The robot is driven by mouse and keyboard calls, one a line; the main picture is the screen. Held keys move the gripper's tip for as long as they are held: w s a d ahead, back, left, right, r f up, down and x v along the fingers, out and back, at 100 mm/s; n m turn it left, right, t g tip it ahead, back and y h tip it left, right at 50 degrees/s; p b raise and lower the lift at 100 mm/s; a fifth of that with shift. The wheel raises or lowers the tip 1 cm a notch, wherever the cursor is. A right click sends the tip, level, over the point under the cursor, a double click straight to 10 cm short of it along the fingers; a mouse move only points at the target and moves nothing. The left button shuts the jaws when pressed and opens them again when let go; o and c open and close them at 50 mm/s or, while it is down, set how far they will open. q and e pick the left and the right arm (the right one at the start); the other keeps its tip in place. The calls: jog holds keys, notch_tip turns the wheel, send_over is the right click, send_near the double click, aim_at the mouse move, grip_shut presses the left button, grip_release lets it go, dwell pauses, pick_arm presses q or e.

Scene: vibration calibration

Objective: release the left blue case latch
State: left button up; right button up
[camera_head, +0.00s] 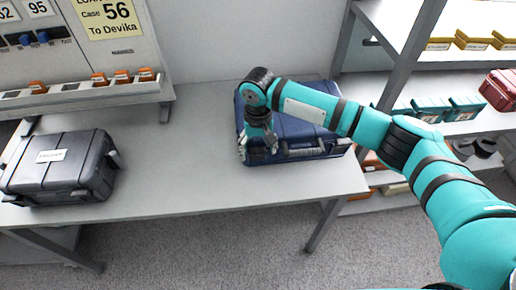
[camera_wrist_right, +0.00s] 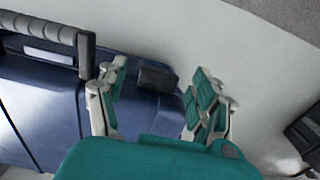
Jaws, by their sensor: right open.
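The blue case (camera_head: 308,130) lies shut on the table, its grey handle (camera_head: 305,153) along the front side. My right gripper (camera_head: 262,150) is at the front left of the case, pointing down. In the right wrist view the gripper (camera_wrist_right: 160,75) is open, with nothing held. A dark latch block (camera_wrist_right: 157,78) shows between and just beyond its two fingers, at the edge of the blue case (camera_wrist_right: 50,85). Whether the fingers touch it, I cannot tell. In the head view the arm hides part of the case, and the left latch is not clear there. My left gripper is out of view.
A black case (camera_head: 60,170) with a white label stands on the left of the table (camera_head: 200,190). The table between the cases is clear. A board (camera_head: 80,45) with signs and orange items stands behind. Shelves (camera_head: 440,125) with boxes are on the right.

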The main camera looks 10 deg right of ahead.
jog(key=shift+f, duration=0.7)
jog(key=c, duration=1.2)
jog(key=t+p, duration=0.1)
jog(key=t, duration=0.1)
jog(key=s+f+t+p, duration=0.1)
jog(key=t+p, duration=0.1)
jog(key=t, duration=0.1)
jog(key=s+f+t+p, duration=0.1)
jog(key=t+p, duration=0.1)
jog(key=shift+s+f+t, duration=0.15)
jog(key=shift+s+t, duration=0.05)
jog(key=shift+t, duration=0.2)
jog(key=shift+f+t+b, duration=0.25)
jog(key=shift+t+b, duration=1.35)
jog(key=shift+b, duration=0.15)
